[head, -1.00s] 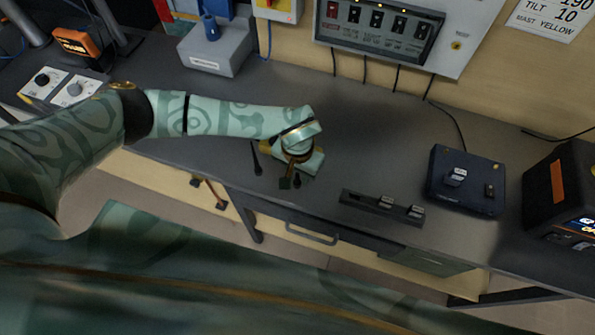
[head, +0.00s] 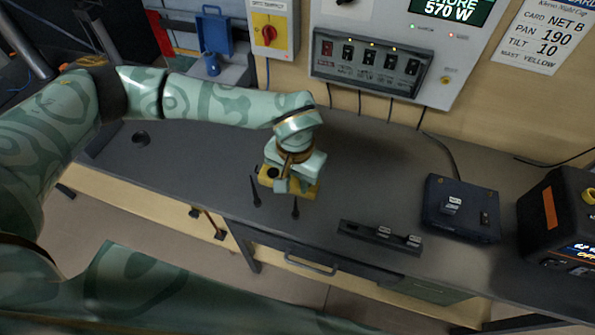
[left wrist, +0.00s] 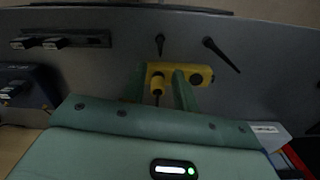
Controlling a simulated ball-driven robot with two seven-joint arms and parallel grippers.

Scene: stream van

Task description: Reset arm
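My left gripper (head: 290,188) hangs over the middle of the dark desk (head: 200,170), pointing down. In the left wrist view its two green fingers (left wrist: 165,92) stand apart. A yellow block (head: 305,190) with a dark round spot is right at the fingertips. In the left wrist view the yellow block (left wrist: 203,75) spans across the fingers, with a yellow knob between them and a gap beside it. I cannot tell whether the block touches the fingers or rests on the desk. My right gripper is not in view.
Two thin black sticks (head: 255,192) are on the desk by the gripper. A black strip with small grey pieces (head: 380,235), a navy box (head: 461,208) and a black device (head: 560,220) are to the right. A switch panel (head: 368,62) is on the wall behind.

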